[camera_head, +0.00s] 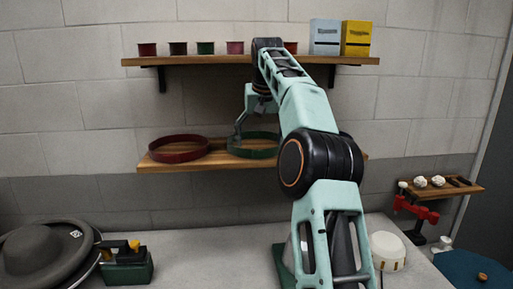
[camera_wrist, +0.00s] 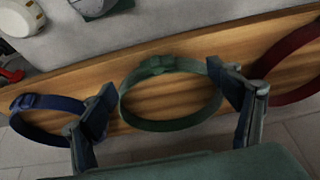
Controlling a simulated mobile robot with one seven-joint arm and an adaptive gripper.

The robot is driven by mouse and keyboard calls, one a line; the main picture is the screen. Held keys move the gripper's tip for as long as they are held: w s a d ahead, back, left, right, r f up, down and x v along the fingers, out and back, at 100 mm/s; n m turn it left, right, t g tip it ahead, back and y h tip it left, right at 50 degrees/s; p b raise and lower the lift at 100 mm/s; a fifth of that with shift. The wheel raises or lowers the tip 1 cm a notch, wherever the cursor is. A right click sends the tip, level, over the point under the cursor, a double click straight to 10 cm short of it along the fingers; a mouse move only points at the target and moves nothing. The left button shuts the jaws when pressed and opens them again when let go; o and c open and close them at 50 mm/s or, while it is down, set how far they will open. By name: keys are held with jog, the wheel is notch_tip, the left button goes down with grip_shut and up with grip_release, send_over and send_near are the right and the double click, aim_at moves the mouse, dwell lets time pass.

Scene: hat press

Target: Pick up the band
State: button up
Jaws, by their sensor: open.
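A green band (camera_head: 254,154) with a bow lies as a ring on the lower shelf (camera_head: 220,164). In the wrist view the green band (camera_wrist: 158,66) shows between my two fingers. My gripper (camera_head: 238,134) is above it, open and empty; it also shows in the wrist view (camera_wrist: 163,88). The right finger overlaps the band's right rim in that view; I cannot tell whether they touch. A red band (camera_head: 180,157) lies to the left on the same shelf, and shows at the right of the wrist view (camera_wrist: 262,68).
The upper shelf (camera_head: 200,60) holds several small spools, a blue box (camera_head: 325,37) and a yellow box (camera_head: 356,38). A grey hat (camera_head: 42,248) and a dark green box (camera_head: 126,270) stand on the bench at left. A white rounded object (camera_head: 387,250) stands right of my arm.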

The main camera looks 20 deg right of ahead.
aim_at(260, 151)
jog(key=x, duration=0.4)
jog(key=shift+w+d+f+b, duration=0.1)
jog(key=shift+d+f+b, duration=0.1)
jog(key=shift+f+b, duration=0.15)
jog(key=shift+c, duration=0.5)
jog(key=c, duration=1.6)
jog(key=shift+r, duration=0.15)
